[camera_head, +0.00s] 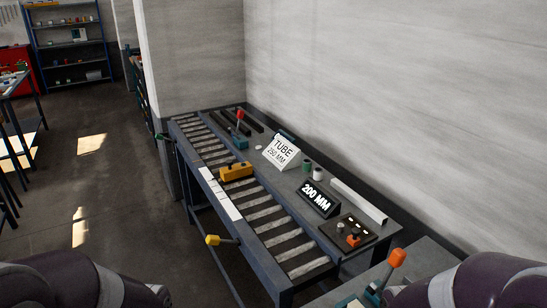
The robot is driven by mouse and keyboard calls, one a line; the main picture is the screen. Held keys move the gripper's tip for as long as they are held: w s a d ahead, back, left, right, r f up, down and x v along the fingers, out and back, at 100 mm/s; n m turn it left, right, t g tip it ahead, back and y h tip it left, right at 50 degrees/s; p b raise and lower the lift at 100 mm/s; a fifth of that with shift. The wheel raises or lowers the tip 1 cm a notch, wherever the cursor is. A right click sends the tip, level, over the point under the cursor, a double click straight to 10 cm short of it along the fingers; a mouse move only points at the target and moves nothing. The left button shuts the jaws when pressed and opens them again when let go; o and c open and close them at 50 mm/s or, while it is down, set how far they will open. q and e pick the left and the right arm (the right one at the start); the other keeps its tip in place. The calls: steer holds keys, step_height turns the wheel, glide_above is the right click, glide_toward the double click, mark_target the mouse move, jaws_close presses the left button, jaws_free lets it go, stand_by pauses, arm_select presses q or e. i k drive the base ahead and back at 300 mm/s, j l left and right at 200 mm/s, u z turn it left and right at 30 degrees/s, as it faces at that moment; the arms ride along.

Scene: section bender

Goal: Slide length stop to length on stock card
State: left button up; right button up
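A yellow block (236,172), which looks like the length stop, sits across the near-left side of the roller table (263,213), by the upper end of a white scale strip (222,198). The white stock card (282,152) stands on the bench and reads "TUBE 250 MM". A black display (319,199) reads "200 MM". Parts of my two arms show at the bottom left and bottom right corners. Neither gripper is in view.
A yellow-knobbed lever (213,240) sticks out from the table's left side. A red-knobbed lever (240,116) stands at the far end. A control panel (349,234) and a light bar (359,201) lie at right. An orange-knobbed lever (397,257) rises near my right arm.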

mark_target(231, 172)
steer(key=i+j+z, duration=0.1)
steer(key=z, duration=0.3)
steer(key=j+z, duration=0.25)
steer(key=z, duration=0.15)
steer(key=i+j+z, duration=0.1)
steer(key=j+z, duration=0.15)
steer(key=z, duration=0.2)
steer(key=j+z, duration=0.2)
steer(key=j, duration=0.8)
steer(key=j+z, duration=0.2)
steer(key=j, duration=0.75)
steer(key=j+z, duration=0.2)
steer(key=j, duration=0.8)
steer(key=i+j, duration=0.25)
